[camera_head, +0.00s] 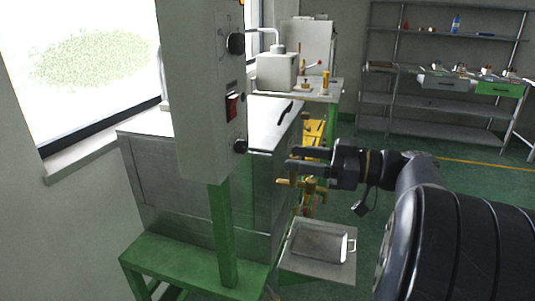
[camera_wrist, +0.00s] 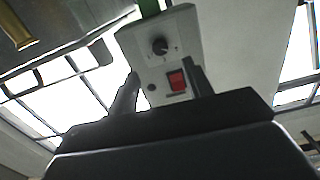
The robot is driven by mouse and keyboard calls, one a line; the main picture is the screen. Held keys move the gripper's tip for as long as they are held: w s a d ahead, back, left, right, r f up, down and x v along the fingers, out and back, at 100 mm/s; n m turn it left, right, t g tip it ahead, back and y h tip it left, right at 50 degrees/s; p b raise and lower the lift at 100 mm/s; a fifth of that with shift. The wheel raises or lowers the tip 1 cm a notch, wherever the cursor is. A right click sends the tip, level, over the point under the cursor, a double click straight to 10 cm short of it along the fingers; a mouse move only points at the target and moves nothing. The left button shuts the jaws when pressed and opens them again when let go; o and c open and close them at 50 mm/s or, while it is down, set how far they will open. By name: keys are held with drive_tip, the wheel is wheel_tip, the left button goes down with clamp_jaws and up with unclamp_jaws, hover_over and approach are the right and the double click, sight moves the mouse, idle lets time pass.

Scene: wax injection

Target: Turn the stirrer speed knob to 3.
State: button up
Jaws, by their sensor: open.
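A grey control box on a green post carries a black lower knob (camera_head: 240,146), a red switch (camera_head: 231,106) and a black upper knob (camera_head: 236,43). The wrist view seems upside down: the knob nearest the post (camera_wrist: 160,45) has a pale pointer and dial marks, too small to read. The red switch (camera_wrist: 177,80) also shows there. I cannot read which knob is labelled stirrer speed. My gripper (camera_head: 289,158) is open and empty, to the right of the lower knob and apart from it. In the wrist view its dark fingers (camera_wrist: 160,72) flank the panel picture.
A metal tank (camera_head: 180,185) stands behind the box. Brass valve fittings (camera_head: 305,183) are close below my gripper, above a metal tray (camera_head: 318,243). A bench with a white machine (camera_head: 277,71) and shelves (camera_head: 445,50) stand farther back.

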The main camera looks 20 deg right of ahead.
sight(245, 149)
drive_tip(key=x, duration=0.5)
drive_tip(key=p+x, duration=0.1)
drive_tip(key=x, duration=0.4)
drive_tip(key=shift+w+a+r, duration=0.2)
drive_tip(key=shift+w, duration=0.05)
drive_tip(key=shift+c, duration=0.3)
drive_tip(key=c, duration=0.9)
